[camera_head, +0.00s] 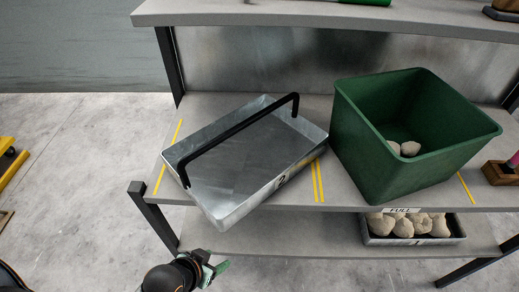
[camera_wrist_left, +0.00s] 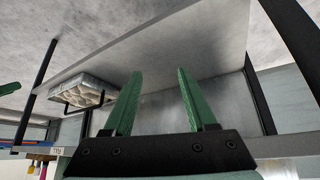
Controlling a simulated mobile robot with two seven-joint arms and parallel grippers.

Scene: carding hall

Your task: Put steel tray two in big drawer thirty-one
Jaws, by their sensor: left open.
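Steel tray two (camera_head: 225,212), an open metal tray marked 2 with a black bar handle (camera_head: 240,132), sits at an angle on the grey bench top in the head view. It looks empty, and its near corner reaches over the front edge. My left gripper (camera_head: 218,269) is below and in front of the tray, apart from it. In the left wrist view its two green fingers (camera_wrist_left: 158,84) are spread with nothing between them. My right gripper is not in view. I see no big drawer thirty-one.
A green bin (camera_head: 385,170) with a few pale lumps stands right of the tray. A second tray (camera_head: 412,238), full of lumps, is on the lower shelf; it also shows in the left wrist view (camera_wrist_left: 84,84). A black bench leg (camera_head: 152,215) stands at left. The floor at left is largely clear.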

